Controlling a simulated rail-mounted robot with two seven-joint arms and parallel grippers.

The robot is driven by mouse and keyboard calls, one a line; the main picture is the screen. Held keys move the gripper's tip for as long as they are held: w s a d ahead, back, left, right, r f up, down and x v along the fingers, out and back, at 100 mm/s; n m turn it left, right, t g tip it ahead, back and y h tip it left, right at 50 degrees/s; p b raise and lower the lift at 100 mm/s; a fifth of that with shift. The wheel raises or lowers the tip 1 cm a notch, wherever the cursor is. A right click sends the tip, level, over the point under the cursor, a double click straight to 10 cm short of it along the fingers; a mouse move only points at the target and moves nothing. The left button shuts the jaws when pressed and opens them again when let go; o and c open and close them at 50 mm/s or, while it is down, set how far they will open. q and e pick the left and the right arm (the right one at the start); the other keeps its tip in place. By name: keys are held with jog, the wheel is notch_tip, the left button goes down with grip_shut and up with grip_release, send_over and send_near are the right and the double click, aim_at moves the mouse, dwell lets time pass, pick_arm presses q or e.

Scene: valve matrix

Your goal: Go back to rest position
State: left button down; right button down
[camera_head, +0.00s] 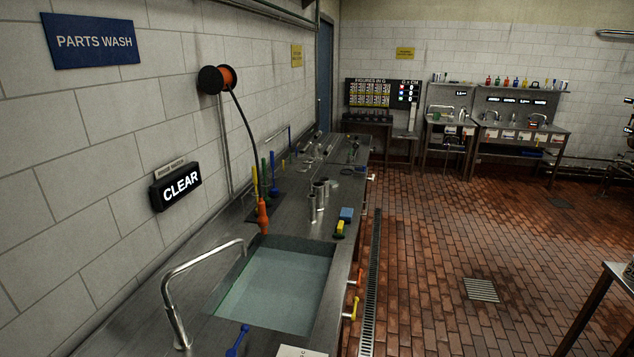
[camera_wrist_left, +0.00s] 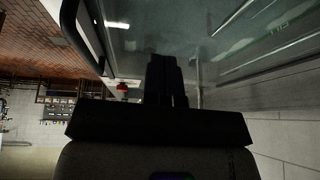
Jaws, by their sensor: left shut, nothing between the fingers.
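My left gripper (camera_wrist_left: 167,66) shows in the left wrist view as two dark fingers pressed together, with nothing seen between them. The view is tilted, with the tiled floor at the top left and a grey shiny surface above the fingers. A small red thing (camera_wrist_left: 122,88) shows just left of the fingers; it is too small to name. No arm or gripper of mine shows in the head view. My right gripper is in neither view.
In the head view a steel counter with a water-filled sink (camera_head: 275,285) runs along the left wall. A curved faucet (camera_head: 200,262), an orange sprayer (camera_head: 262,215) and a blue sponge (camera_head: 346,214) are there. The brick floor (camera_head: 440,260) on the right is largely clear. A table corner (camera_head: 618,272) enters at right.

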pick_arm(q)
jog(key=shift+g, duration=0.8)
jog(key=s+f, duration=0.2)
jog(key=s, duration=0.1)
jog(key=s+f, duration=0.1)
jog(key=s, duration=0.1)
jog(key=shift+s+d, duration=0.1)
jog(key=shift+s, duration=0.15)
notch_tip(320, 180, up, 22)
jog(key=p, duration=2.1)
jog(key=shift+f, duration=0.25)
